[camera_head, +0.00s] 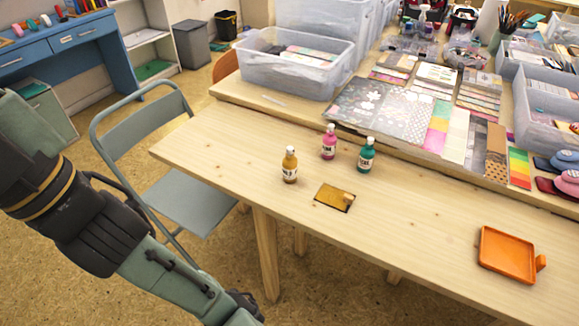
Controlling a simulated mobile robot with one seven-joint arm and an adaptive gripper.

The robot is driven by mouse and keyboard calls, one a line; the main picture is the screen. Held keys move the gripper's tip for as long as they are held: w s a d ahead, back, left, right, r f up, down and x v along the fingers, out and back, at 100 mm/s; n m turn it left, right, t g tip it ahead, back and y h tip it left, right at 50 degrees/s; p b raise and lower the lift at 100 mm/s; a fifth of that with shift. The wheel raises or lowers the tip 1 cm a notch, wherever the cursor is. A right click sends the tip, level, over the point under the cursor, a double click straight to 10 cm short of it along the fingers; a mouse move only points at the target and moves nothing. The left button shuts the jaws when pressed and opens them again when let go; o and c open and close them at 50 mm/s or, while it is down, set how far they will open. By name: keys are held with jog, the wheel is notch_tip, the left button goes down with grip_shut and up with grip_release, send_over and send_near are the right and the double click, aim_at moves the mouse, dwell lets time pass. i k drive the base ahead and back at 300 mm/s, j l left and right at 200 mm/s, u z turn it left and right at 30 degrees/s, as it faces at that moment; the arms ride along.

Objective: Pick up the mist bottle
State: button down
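A clear spray-type bottle (422,20) also shows among the clutter at the back. My arm comes in from the left and runs down to the bottom edge, well apart from the bottles. Its far end is dark and cut off by the frame. No gripper fingers show.
A small golden-brown pad (335,198) lies in front of the bottles. An orange tray (507,254) is at the right. Patterned paper sheets (379,108) and a clear plastic bin (295,62) are behind. A folding chair (190,195) stands left of the table. The front tabletop is mostly clear.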

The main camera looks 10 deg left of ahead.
aim_at(290, 163)
jog(key=i+l, duration=0.15)
jog(key=l, duration=0.25)
jog(key=i+l, duration=0.1)
jog(key=l, duration=0.3)
jog(key=i+l+u, duration=0.1)
jog(key=l, duration=0.25)
jog(key=i+l, duration=0.15)
jog(key=l, duration=0.25)
